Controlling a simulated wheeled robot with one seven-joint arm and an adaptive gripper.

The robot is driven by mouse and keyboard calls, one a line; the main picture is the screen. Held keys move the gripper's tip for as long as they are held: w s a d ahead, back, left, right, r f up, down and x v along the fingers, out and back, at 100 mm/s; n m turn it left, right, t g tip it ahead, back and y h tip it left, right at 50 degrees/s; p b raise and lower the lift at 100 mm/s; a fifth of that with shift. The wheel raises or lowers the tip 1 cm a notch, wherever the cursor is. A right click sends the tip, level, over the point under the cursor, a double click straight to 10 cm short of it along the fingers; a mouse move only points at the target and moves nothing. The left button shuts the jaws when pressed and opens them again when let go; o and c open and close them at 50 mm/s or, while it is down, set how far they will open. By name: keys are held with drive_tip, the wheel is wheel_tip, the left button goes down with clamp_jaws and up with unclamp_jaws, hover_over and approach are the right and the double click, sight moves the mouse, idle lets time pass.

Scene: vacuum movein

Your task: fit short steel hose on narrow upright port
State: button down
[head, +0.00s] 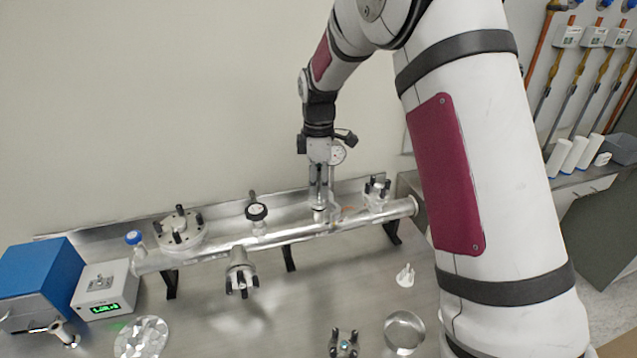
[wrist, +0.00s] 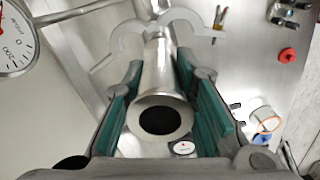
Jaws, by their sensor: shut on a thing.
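The short steel hose (wrist: 155,85) is a bare metal tube, and its wide open end faces the wrist camera. My gripper (wrist: 160,105) is shut on it, with a green pad on each side. In the head view my gripper (head: 319,190) points down over the long steel manifold (head: 215,252), right of its middle. The hose's lower end is at or just above the narrow upright port (head: 320,214); whether they touch is unclear. An open clamp (wrist: 128,45) with curved grey jaws surrounds the hose's far end in the wrist view.
A black-knobbed valve (head: 257,212) and a large bolted flange (head: 180,231) stand left on the manifold. A smaller clamped port (head: 377,193) stands close on the right. Loose parts lie on the bench in front.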

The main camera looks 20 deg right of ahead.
drive_tip(key=shift+f, duration=0.1)
idle(0.3)
drive_tip(key=c, duration=1.2)
unclamp_jaws()
wheel_tip(320, 180, up, 12)
drive_tip(key=shift+f, duration=0.2)
drive_tip(key=shift+r, duration=0.25)
